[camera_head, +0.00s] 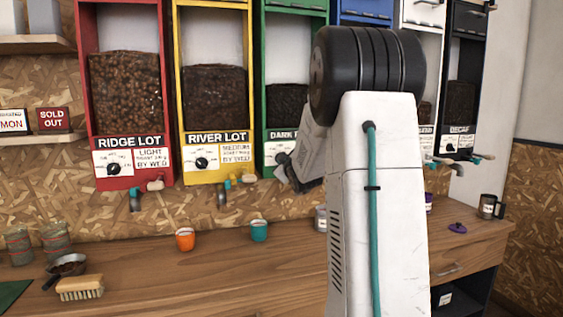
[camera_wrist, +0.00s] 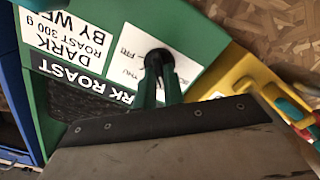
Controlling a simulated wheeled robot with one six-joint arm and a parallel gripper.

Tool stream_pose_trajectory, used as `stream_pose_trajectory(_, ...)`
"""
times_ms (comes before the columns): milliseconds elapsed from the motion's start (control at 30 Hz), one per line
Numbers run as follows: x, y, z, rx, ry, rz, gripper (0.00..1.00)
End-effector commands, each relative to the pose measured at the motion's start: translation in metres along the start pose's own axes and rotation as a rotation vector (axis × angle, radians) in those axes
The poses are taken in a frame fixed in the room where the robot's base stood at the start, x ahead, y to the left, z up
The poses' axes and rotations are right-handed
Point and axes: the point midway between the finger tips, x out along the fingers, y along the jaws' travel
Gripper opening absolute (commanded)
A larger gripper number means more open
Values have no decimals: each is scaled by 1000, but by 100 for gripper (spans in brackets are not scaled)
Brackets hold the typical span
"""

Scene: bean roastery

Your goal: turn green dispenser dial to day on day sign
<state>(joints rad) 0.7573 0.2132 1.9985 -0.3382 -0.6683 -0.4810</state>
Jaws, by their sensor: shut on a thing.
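The green dispenser (camera_head: 290,57) hangs behind my arm in the head view, its label partly covered. My gripper (camera_wrist: 160,82) is shut on the dial, which is largely hidden between the fingers. Where the dial points cannot be told. A white sign (camera_head: 12,121) at the left edge of the head view shows "MON"; its upper line is too small to read.
Red (camera_head: 88,60), yellow (camera_head: 179,60) and other coloured dispensers flank the green one. Taps stick out below them. An orange cup (camera_head: 185,239), a teal cup (camera_head: 259,230) and a brush (camera_head: 80,288) stand on the wooden counter (camera_head: 230,285). The front middle of the counter is clear.

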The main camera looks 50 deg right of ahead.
Motion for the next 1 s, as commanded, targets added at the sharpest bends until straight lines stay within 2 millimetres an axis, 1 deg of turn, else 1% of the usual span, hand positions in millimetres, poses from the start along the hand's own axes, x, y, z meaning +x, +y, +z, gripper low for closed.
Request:
stream_pose_trajectory(33, 1, -1, -4, -44, 7, 0, 0)
stream_pose_trajectory(500, 1, -2, -3, -453, 7, 1, 0)
stream_pose_trajectory(700, 1, -2, -3, -569, 7, 2, 0)
stream_pose_trajectory(1000, 1, -3, -3, -653, 7, 2, 0)
